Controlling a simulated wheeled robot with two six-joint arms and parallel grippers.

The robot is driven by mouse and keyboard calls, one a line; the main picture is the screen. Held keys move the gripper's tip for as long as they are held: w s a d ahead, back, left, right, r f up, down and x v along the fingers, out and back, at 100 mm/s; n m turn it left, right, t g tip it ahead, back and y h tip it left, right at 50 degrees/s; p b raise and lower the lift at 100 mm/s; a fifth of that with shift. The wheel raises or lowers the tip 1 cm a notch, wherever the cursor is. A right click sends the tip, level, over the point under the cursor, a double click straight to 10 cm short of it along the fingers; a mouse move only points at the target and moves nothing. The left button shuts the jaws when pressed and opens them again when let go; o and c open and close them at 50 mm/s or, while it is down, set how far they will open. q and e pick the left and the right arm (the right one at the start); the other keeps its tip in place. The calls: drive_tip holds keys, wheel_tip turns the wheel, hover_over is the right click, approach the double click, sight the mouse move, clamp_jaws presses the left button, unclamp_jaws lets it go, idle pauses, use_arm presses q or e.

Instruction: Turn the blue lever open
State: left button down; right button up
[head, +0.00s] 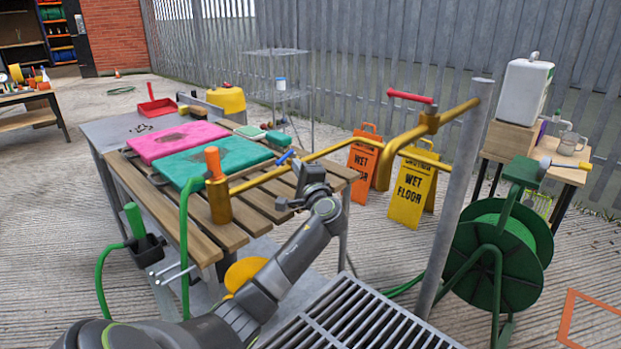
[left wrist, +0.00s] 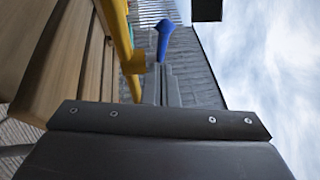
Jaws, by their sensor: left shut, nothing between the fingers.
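The blue lever (head: 284,157) sits on the yellow pipe (head: 330,148) above the slatted table, short and tilted. In the left wrist view, the blue lever (left wrist: 165,38) stands just past my fingertips, beside the yellow pipe (left wrist: 123,40). My left gripper (head: 297,166) is shut and empty, close to the lever in the head view. In the left wrist view, my left gripper (left wrist: 160,80) points at the lever's lower end; I cannot tell whether it touches. My right gripper is not in view.
A red lever (head: 410,96) sits on the higher pipe by a grey post (head: 455,190). Pink (head: 177,140) and teal (head: 213,158) pads lie on the slatted table (head: 170,203). An orange hose fitting (head: 214,163) stands at the pipe's left end. A green hose reel (head: 500,255) stands right.

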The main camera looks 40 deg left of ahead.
sight(281, 162)
use_arm(q)
drive_tip(key=shift+s+a+r, duration=0.2)
drive_tip(key=shift+s+a, duration=0.05)
drive_tip(key=shift+a, duration=0.5)
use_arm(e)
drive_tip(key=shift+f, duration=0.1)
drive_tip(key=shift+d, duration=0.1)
